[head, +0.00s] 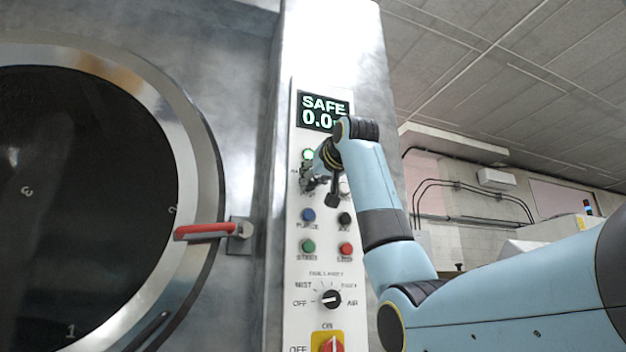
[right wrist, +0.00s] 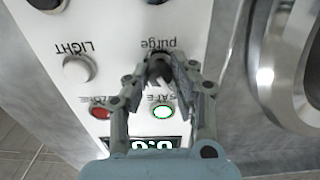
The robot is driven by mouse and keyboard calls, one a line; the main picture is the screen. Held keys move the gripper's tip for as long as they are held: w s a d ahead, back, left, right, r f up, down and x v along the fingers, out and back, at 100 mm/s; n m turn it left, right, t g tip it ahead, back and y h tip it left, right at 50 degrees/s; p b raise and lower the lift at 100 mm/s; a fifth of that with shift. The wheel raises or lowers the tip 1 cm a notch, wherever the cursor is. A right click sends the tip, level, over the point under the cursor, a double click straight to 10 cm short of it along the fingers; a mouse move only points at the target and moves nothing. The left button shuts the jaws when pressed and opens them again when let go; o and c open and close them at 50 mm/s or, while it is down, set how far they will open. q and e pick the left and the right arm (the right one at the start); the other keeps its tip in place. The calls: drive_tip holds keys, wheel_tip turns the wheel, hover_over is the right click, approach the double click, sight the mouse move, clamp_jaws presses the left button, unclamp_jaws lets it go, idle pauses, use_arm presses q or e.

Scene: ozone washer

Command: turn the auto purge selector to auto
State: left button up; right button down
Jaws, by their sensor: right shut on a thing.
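The auto purge selector (right wrist: 158,66) is a small dark knob on the white control panel, beside a label that reads "purge", upside down in the right wrist view. My right gripper (right wrist: 160,70) is shut on it, with one finger on each side of the knob. In the head view my right gripper (head: 308,180) is at the panel, below the display, and hides the selector. The direction in which the selector points cannot be made out. My left gripper is not in view.
A display (head: 322,112) reads "SAFE". Below the gripper are blue (head: 308,215), black (head: 344,218), green (head: 308,246) and red (head: 345,249) buttons and a rotary knob (head: 331,299). A red door handle (head: 205,231) sticks out left of the panel. A LIGHT button (right wrist: 78,68) is nearby.

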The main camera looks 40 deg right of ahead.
drive_tip(key=m+p, duration=0.3)
drive_tip(key=m, duration=0.3)
drive_tip(key=shift+r+p, duration=0.15)
drive_tip(key=shift+p, duration=0.2)
drive_tip(key=m+p, duration=0.1)
drive_tip(key=m, duration=0.1)
drive_tip(key=shift+m, duration=0.3)
drive_tip(key=shift+d+m+p, duration=0.1)
drive_tip(key=shift+m+p, duration=0.35)
drive_tip(key=shift+m, duration=1.05)
drive_tip(key=shift+f, duration=0.2)
drive_tip(key=c, duration=1.1)
unclamp_jaws()
